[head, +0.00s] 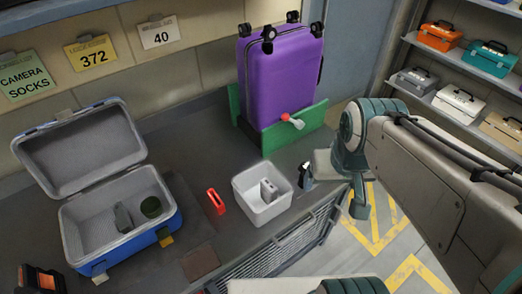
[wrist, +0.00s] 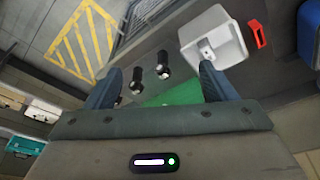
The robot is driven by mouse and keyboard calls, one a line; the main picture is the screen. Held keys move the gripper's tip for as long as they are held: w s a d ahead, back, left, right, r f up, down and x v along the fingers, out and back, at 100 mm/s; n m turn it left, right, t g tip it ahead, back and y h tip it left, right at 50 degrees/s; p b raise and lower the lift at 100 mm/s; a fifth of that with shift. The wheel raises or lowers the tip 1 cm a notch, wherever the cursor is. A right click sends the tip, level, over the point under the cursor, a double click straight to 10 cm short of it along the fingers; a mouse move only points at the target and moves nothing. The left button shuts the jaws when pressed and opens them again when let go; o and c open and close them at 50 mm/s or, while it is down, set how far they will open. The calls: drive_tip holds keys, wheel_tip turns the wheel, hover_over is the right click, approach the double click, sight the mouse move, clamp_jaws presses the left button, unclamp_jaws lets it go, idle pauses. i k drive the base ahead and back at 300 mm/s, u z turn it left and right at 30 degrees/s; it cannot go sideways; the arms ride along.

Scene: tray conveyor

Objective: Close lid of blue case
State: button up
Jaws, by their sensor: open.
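The blue case (head: 171,228) stands on the counter at the left of the head view. Its lid (head: 80,152) is up, tilted back towards the wall, with the grey lining showing. A grey item (head: 122,216) and a dark green round container (head: 151,207) lie inside the case. Part of the blue case (wrist: 311,35) also shows at the upper right edge of the wrist view. My gripper (wrist: 161,70) is open, with nothing between its fingers. It is far to the right of the case, near the counter's front right side.
A white bin (head: 251,211) holding a light item and a red object (head: 216,201) lie between the case and my gripper. A purple suitcase (head: 281,75) stands in a green holder (head: 290,133) at the back. Shelves with toolboxes (head: 441,36) are at the right.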

sight(70, 152)
drive_tip(key=u, duration=1.75)
drive_tip(key=k, duration=0.5)
drive_tip(key=u, duration=1.7)
drive_tip(key=i, duration=1.1)
drive_tip(key=z, duration=2.1)
